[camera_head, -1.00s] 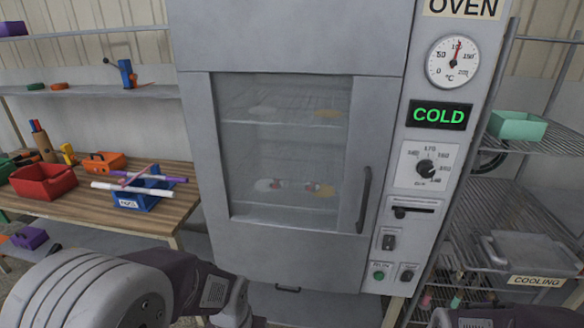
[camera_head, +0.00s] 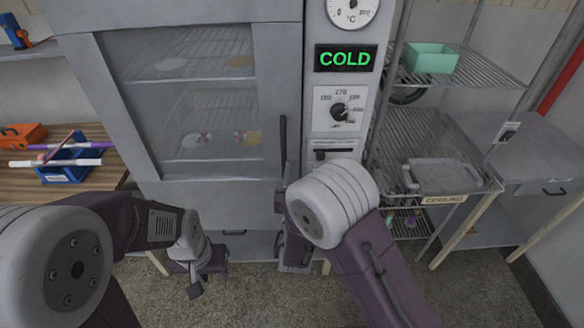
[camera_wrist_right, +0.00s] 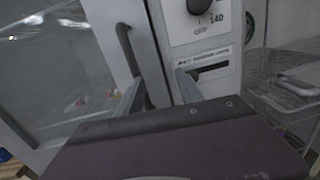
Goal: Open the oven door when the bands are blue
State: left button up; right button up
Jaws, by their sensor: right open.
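The oven door (camera_head: 222,198) is closed, with a window and a dark vertical handle (camera_head: 283,140) on its right edge. Behind the glass, pale and yellowish pieces (camera_head: 245,137) lie on the shelves. Small reddish marks show on some, but the band colour is too small to tell. My right gripper (camera_wrist_right: 158,88) is open in front of the door's right edge. In the right wrist view the handle (camera_wrist_right: 127,52) runs down behind the gap between its fingers, near the left finger. My left gripper (camera_head: 205,280) hangs low before the oven, its jaws unclear.
The oven panel shows a green COLD display (camera_head: 345,58), a dial (camera_head: 340,110) and a slot close to my right arm. A wire rack (camera_head: 420,140) with a green bin (camera_head: 431,58) stands right. A workbench (camera_head: 90,190) with a blue pen tray (camera_head: 70,165) stands left.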

aim_at(284, 157)
jog(key=s+a+n+y, duration=0.1)
jog(key=s+a+y, duration=0.1)
jog(key=a, duration=0.3)
jog(key=w, duration=0.1)
jog(key=w+p, duration=0.1)
jog(key=w, duration=0.1)
jog(key=w+d+f, duration=0.1)
jog(key=w, duration=0.1)
jog(key=shift+w+d, duration=0.1)
jog(key=shift+w, duration=0.15)
jog(key=w+b, duration=0.1)
jog(key=w, duration=0.2)
jog(key=shift+w+f, duration=0.1)
jog(key=shift+w, duration=0.55)
pick_arm(q)
jog(key=shift+s+a+r, duration=0.1)
jog(key=shift+a+r, duration=0.05)
jog(key=shift+r, duration=0.15)
pick_arm(e)
grip_shut()
